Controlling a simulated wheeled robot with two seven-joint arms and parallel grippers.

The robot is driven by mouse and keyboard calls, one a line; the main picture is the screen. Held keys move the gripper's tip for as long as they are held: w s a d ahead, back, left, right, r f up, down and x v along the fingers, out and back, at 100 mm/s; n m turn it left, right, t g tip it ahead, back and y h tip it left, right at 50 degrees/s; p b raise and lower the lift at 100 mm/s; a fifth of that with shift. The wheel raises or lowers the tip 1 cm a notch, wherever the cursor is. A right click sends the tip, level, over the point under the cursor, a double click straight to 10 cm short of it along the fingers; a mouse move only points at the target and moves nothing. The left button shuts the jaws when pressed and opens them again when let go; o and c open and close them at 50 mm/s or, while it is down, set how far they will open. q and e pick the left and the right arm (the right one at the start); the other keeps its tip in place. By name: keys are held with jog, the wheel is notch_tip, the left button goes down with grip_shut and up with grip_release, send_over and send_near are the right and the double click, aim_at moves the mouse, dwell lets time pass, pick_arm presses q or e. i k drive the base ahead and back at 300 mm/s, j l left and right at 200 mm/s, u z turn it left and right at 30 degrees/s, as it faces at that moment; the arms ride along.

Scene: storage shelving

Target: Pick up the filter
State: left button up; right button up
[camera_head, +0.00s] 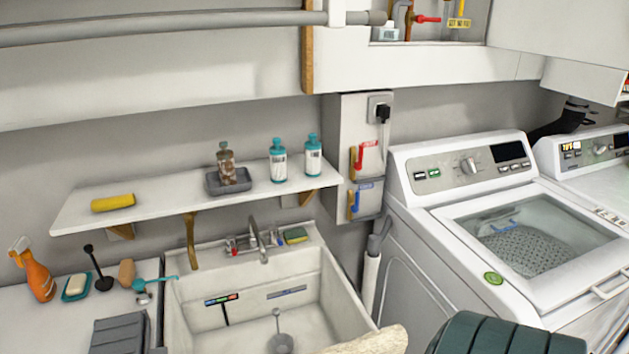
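No item is clearly recognisable as the filter. A small metallic, strainer-like piece (143,297) lies on the counter left of the sink, beside a teal-handled brush (155,280). A grey round piece with an upright stem (281,343) is at the bottom of the sink basin (335,290). Either could be the filter; I cannot tell which.
A shelf (75,215) above the sink holds a yellow roll, a tray and bottles. An orange spray bottle (38,277) stands on the left counter. A washer (465,200) stands at right. A dark green ribbed object (500,336) and a beige object (372,342) are at the bottom edge.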

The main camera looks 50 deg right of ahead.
aim_at(313, 147)
jog(key=z, duration=1.55)
jog(key=i+j+z, duration=0.1)
jog(key=i, duration=0.4)
